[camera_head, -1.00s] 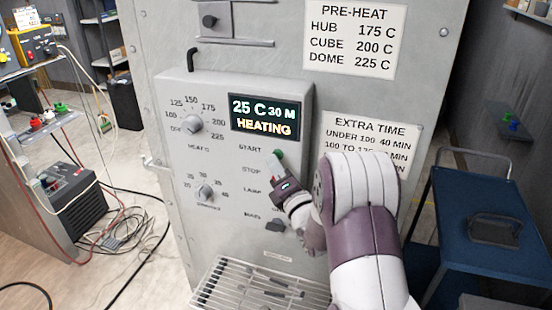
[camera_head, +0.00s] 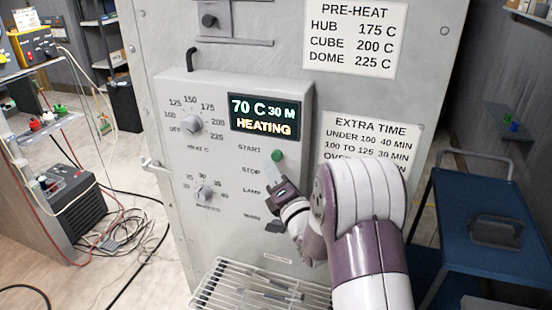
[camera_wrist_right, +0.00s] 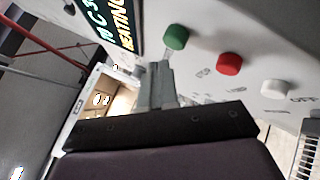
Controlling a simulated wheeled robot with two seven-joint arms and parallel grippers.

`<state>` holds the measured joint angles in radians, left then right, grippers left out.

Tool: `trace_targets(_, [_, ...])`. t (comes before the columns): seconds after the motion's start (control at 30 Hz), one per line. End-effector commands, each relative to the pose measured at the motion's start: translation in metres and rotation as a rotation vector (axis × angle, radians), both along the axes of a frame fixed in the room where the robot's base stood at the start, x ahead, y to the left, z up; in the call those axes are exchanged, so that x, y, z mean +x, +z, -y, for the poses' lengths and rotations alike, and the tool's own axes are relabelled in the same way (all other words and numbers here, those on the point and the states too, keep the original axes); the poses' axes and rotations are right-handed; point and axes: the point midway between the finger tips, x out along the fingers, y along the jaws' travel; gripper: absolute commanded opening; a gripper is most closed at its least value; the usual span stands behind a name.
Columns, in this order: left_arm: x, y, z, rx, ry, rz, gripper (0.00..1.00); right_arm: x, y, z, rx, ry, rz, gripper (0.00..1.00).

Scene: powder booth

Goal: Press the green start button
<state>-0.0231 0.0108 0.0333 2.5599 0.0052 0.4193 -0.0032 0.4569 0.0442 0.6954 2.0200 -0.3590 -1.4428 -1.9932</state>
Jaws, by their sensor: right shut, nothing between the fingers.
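The green start button (camera_head: 277,155) is on the grey oven panel, right of the word START and below the lit display (camera_head: 264,116), which reads 70 C, 30 M, HEATING. My right gripper (camera_head: 268,170) is shut and empty, its fingertips just below the green button. In the right wrist view, the green button (camera_wrist_right: 176,37) stands just beyond the tips of the shut fingers (camera_wrist_right: 164,68); a small gap seems to show, but I cannot tell its depth. My left gripper is not in view.
A red button (camera_wrist_right: 229,64) and a white button (camera_wrist_right: 276,88) sit in line with the green one. Dials (camera_head: 192,124) are on the panel's left. A wire rack (camera_head: 255,290) juts out below. A blue cart (camera_head: 490,215) stands at the right.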

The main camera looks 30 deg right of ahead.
Motion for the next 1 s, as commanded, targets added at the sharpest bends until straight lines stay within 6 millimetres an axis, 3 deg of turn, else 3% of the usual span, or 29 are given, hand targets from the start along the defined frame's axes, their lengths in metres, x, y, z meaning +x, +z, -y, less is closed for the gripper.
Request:
trace_targets(0.43, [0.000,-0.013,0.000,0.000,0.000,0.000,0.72,-0.027,-0.001,-0.032,0.000,0.001,-0.001,0.00])
trace_targets(1.0, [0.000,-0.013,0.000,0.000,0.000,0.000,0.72,-0.029,-0.001,-0.034,0.000,0.000,-0.001,0.00])
